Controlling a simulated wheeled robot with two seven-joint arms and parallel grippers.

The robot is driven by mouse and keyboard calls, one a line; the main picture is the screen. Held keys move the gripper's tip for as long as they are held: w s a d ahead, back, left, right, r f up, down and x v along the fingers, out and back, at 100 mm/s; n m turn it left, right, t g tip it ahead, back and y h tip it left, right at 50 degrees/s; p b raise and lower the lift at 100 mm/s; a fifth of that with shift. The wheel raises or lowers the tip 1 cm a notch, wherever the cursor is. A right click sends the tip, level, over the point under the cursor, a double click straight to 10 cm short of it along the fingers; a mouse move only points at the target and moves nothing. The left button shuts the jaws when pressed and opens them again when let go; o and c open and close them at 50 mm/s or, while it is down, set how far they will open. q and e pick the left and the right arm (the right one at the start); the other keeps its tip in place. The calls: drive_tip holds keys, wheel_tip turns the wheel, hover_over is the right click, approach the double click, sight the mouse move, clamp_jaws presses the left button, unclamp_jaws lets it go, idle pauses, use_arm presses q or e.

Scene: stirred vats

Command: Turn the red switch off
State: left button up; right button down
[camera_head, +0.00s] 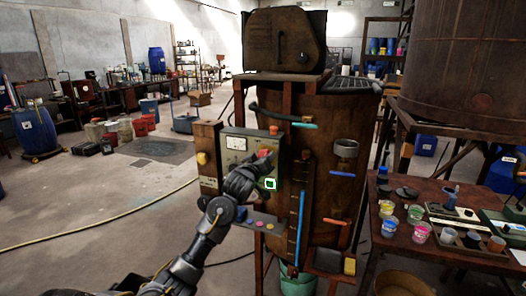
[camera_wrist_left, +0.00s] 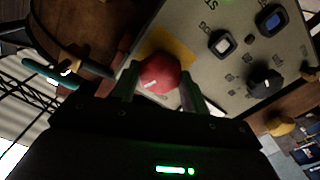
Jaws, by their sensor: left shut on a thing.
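The red switch (camera_wrist_left: 160,74) is a round red knob with a white mark, set on a yellow patch of the pale control panel. In the left wrist view it sits between the two fingers of my left gripper (camera_wrist_left: 158,88), which is shut on it. In the head view my left gripper (camera_head: 266,163) reaches up to the panel (camera_head: 236,143), and a bit of the red switch (camera_head: 264,154) shows by its tip. The gripper and wrist cover part of the panel. My right gripper is in neither view.
The panel is fixed to a rusty vat (camera_head: 338,128). A blue sight tube (camera_head: 300,222) stands just right of my gripper. A table (camera_head: 455,262) with paint cups is at the right. A yellow hose lies on the open floor (camera_head: 95,215) at the left.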

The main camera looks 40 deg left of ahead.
use_arm(q)
drive_tip(key=shift+n+p, duration=5.35)
drive_tip(key=shift+n, duration=1.05)
drive_tip(key=o, duration=1)
drive_tip(key=shift+s, duration=0.1)
